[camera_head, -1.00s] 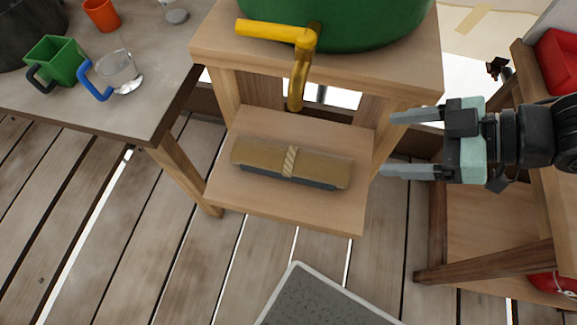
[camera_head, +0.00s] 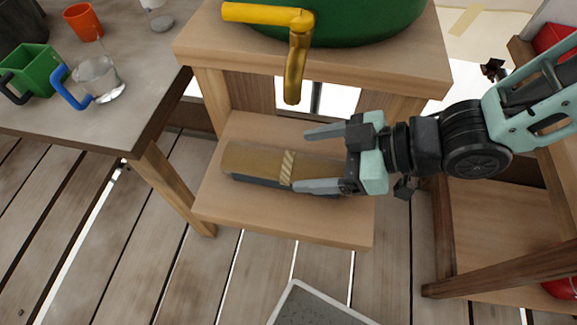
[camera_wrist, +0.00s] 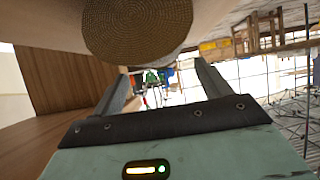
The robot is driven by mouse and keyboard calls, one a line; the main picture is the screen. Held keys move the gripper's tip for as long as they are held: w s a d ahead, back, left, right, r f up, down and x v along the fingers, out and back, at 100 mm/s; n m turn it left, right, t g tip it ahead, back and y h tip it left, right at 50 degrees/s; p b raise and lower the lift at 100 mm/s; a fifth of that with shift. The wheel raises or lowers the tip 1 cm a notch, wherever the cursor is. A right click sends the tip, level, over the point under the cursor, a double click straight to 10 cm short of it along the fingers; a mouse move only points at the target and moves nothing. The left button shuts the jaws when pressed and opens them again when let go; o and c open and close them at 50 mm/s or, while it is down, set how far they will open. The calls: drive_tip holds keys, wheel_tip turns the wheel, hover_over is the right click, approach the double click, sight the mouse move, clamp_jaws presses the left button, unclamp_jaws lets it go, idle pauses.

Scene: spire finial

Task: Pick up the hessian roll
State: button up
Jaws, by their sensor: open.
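The hessian roll (camera_head: 250,164) is a brown cylinder with a pale rope band. It lies lengthwise on the lower shelf (camera_head: 250,218) of a wooden stand, on a dark strip. My gripper (camera_head: 305,160) is open and empty, reaching in from the right over the roll's right part, which it partly hides. In the wrist view the roll's round woven end (camera_wrist: 138,28) fills the top middle, with the open fingers (camera_wrist: 160,90) below it in the picture. I cannot tell whether the fingers touch the roll.
The stand's upper board (camera_head: 400,70) overhangs the shelf and carries a green barrel (camera_head: 350,20). Its yellow tap (camera_head: 298,60) hangs down above the roll. A table (camera_head: 100,125) with cups stands left. Another wooden stand (camera_head: 490,230) is right.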

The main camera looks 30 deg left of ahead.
sight(287, 160)
drive_tip(key=b+x, duration=0.1)
drive_tip(key=x, duration=0.4)
drive_tip(key=shift+r, duration=0.1)
drive_tip(key=c, duration=1.3)
drive_tip(key=shift+c, duration=0.4)
drive_tip(key=shift+r, duration=0.2)
